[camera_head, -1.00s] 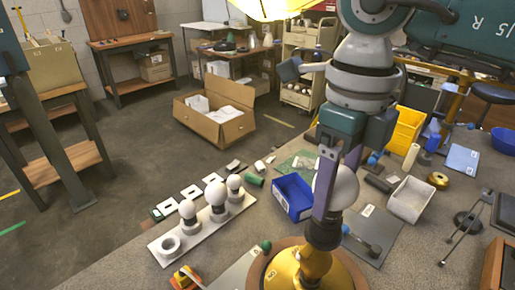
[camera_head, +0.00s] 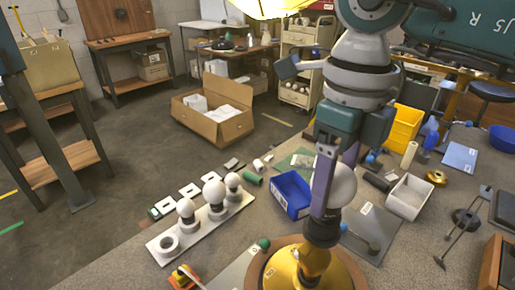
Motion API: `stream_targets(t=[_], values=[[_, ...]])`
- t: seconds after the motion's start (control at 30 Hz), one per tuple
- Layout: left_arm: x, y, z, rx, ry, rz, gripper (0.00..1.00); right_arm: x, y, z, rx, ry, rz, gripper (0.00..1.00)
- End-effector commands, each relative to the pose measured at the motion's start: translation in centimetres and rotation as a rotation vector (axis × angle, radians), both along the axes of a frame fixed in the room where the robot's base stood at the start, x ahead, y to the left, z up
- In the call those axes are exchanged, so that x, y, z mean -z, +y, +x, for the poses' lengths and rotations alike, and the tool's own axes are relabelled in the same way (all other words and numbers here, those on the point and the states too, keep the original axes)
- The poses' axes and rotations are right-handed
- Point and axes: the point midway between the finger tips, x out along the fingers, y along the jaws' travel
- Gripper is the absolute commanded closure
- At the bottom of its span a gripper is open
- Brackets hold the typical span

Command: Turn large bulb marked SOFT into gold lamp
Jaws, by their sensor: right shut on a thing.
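A large white bulb (camera_head: 343,186) stands above the gold lamp (camera_head: 312,264), which sits on a round wooden base (camera_head: 357,284) at the bottom of the view. My right gripper (camera_head: 322,236) points down over the lamp's neck, shut with its dark fingertips around the bulb's lower part. The gripper's finger hides part of the bulb and the socket, so how far the bulb sits in the lamp cannot be seen. No SOFT marking is readable. My left gripper does not show.
A white rack (camera_head: 202,232) at left holds several bulbs, with one empty ring at its near end. A blue bin (camera_head: 291,195), a white bin (camera_head: 410,197) and a yellow bin (camera_head: 405,128) stand behind. A yellow-orange object (camera_head: 184,277) lies left of the lamp.

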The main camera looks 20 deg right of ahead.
Motion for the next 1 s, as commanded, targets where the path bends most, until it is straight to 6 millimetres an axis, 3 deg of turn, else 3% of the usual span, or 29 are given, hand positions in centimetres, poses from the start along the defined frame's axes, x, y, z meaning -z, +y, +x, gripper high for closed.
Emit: stream_targets(t=[0.03,0.33,1.0], values=[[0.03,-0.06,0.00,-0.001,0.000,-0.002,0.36,0.11,-0.06,-0.03,0.001,0.001,-0.002,0.40],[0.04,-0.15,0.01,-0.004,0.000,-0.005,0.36,0.15,-0.07,-0.07,0.001,0.002,-0.003,0.72],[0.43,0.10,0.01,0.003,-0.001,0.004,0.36,0.46,-0.14,-0.12,0.002,0.004,-0.005,0.72]])
